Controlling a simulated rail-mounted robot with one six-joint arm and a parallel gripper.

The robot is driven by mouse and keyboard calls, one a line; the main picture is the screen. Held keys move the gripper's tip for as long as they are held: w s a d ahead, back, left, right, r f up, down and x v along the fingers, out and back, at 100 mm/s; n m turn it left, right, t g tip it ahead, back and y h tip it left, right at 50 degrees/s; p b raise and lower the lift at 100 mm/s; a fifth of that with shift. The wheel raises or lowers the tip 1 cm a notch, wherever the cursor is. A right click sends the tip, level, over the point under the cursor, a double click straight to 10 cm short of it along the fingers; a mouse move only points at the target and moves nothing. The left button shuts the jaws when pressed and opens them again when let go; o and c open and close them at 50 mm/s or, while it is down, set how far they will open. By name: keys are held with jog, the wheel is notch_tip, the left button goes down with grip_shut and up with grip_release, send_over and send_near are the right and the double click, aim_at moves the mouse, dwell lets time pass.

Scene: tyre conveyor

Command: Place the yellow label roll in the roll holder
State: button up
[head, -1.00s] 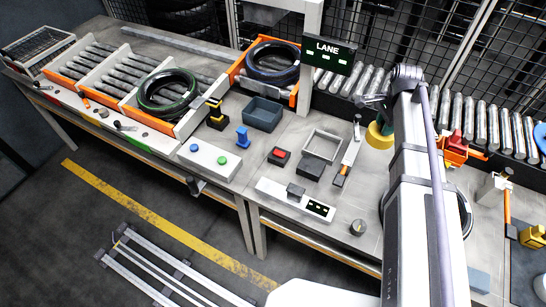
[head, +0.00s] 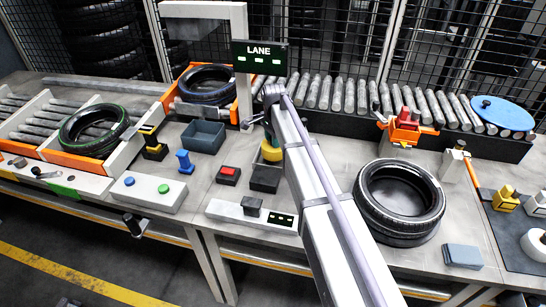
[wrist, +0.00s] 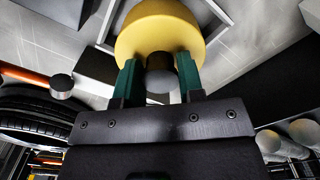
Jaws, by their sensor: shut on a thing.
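The yellow label roll (head: 271,152) is in my gripper (head: 268,128), held out over the workbench behind the dark box. In the wrist view the roll (wrist: 160,30) sits at the tips of the two green fingers of my gripper (wrist: 158,68), which are shut on it. A grey cylinder shows between the fingers; I cannot tell whether it is part of the roll. A light grey square frame (wrist: 214,14) lies beyond the roll in the wrist view, mostly hidden. I cannot tell for sure which thing is the roll holder.
A dark box (head: 265,179), a box with a red top (head: 228,175) and a grey-blue bin (head: 203,137) stand near the roll. The LANE sign (head: 259,56) hangs behind it. Stacked tyres (head: 400,202) lie to the right. My arm hides part of the bench.

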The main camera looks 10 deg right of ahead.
notch_tip(320, 180, down, 4)
jog(key=b, duration=0.4)
jog(key=shift+r, duration=0.3)
grip_shut()
jog(key=shift+c, duration=0.5)
grip_release()
jog(key=shift+f, duration=0.2)
jog(key=o, duration=1.1)
jog(key=shift+r, duration=0.15)
